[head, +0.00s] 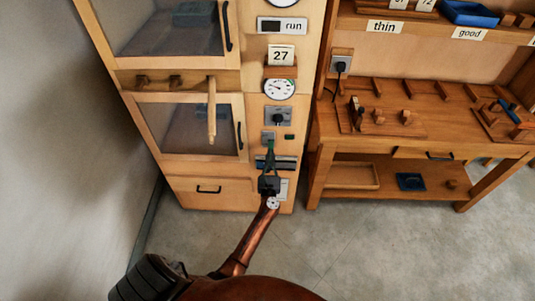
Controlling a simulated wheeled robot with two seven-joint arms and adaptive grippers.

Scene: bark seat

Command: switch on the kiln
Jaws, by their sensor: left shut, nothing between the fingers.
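The kiln appears to be the tall pale wooden cabinet (183,167) at left centre, with two glazed doors and a control column on its right side. Below that plate is a small dark green piece (289,137). My left gripper (269,149) is shut and empty, in front of the column just below the grey plate. It hides part of the lower fittings; contact cannot be told. My right gripper is out of view.
A wooden bench (430,143) with small wooden pieces stands right of the cabinet, with a socket and plug (341,65) above its left end. A peg rail (150,81) with a hanging wooden piece (211,112) crosses between the doors. The grey floor (390,250) in front is clear.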

